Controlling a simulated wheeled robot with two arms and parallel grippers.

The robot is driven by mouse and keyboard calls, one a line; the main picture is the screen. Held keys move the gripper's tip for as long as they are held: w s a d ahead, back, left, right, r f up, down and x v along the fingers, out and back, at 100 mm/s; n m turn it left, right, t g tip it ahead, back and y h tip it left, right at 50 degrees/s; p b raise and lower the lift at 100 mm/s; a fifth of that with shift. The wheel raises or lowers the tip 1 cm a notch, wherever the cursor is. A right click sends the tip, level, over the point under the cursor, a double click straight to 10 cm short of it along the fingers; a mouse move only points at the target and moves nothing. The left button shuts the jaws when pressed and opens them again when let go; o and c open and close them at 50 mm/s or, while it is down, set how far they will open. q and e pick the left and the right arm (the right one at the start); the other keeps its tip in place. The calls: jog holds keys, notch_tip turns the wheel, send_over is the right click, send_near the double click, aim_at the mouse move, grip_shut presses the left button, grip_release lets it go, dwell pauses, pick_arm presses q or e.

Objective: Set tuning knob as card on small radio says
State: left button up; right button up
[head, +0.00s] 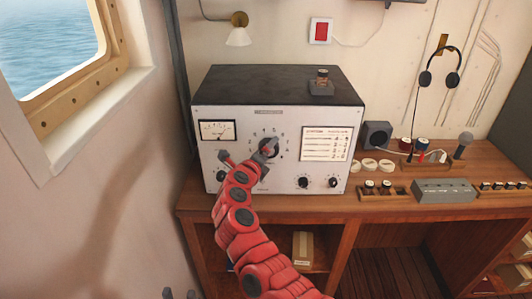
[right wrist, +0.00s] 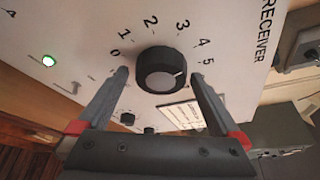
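The radio (head: 210,160) is a white-fronted box with a dark top on the wooden desk. Its front carries a printed card (head: 325,143), too small to read. The black tuning knob (right wrist: 162,70) has numbers around it; its white mark points roughly toward 5. The knob also shows in the head view (head: 268,146), partly covered by my right gripper. My right gripper (right wrist: 160,77) is open, one finger each side of the knob, with gaps visible. My left gripper (head: 178,293) shows only its tips, spread apart, at the bottom edge of the head view.
A small key-like device (head: 320,84) stands on top. A dark speaker (head: 377,135), a microphone (head: 463,145) and a grey box (head: 443,189) are to the right. A window wall (head: 110,180) is at left.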

jog(key=shift+s, duration=0.1)
jog(key=b+v, duration=0.4)
jog(key=v, duration=1.3)
